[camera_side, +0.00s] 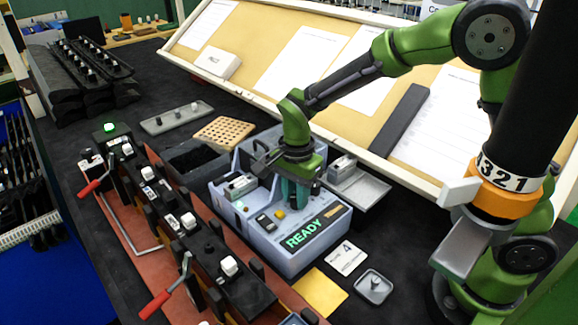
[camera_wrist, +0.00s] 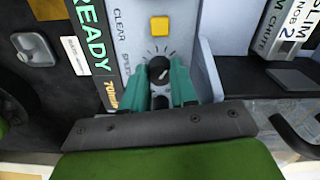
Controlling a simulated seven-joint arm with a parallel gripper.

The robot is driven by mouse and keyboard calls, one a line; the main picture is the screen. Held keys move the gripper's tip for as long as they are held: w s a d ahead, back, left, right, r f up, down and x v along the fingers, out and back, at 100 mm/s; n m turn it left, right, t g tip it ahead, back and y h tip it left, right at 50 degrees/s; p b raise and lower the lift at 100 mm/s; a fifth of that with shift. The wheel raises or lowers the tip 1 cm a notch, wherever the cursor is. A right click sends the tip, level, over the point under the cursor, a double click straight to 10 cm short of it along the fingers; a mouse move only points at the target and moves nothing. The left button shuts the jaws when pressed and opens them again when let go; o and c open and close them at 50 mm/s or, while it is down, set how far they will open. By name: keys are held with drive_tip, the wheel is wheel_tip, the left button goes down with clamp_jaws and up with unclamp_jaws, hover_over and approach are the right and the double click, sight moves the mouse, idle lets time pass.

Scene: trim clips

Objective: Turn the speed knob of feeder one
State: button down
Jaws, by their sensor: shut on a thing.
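The feeder (camera_side: 315,255) is a pale grey-blue box with a green READY display (camera_side: 303,233) on its sloped front. The speed knob (camera_wrist: 158,69) is dark and round with a pale pointer line, and tick marks surround it beside the lettering. My gripper (camera_wrist: 160,80) has teal fingers, one on each side of the knob, and is shut on it. In the side view my gripper (camera_side: 298,192) reaches down onto the feeder's top, and the knob is hidden behind it. A yellow button (camera_wrist: 159,25) marked CLEAR sits close to the knob.
A grey chute tray (camera_side: 360,187) stands right of the feeder. A long clip fixture with red-handled levers (camera_side: 170,300) runs along the left.

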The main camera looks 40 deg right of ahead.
drive_tip(key=n, duration=1.3)
drive_tip(key=shift+n, duration=0.3)
drive_tip(key=n, duration=0.5)
drive_tip(key=shift+n, duration=2.5)
drive_tip(key=c, duration=1.2)
unclamp_jaws()
drive_tip(key=shift+o, duration=0.2)
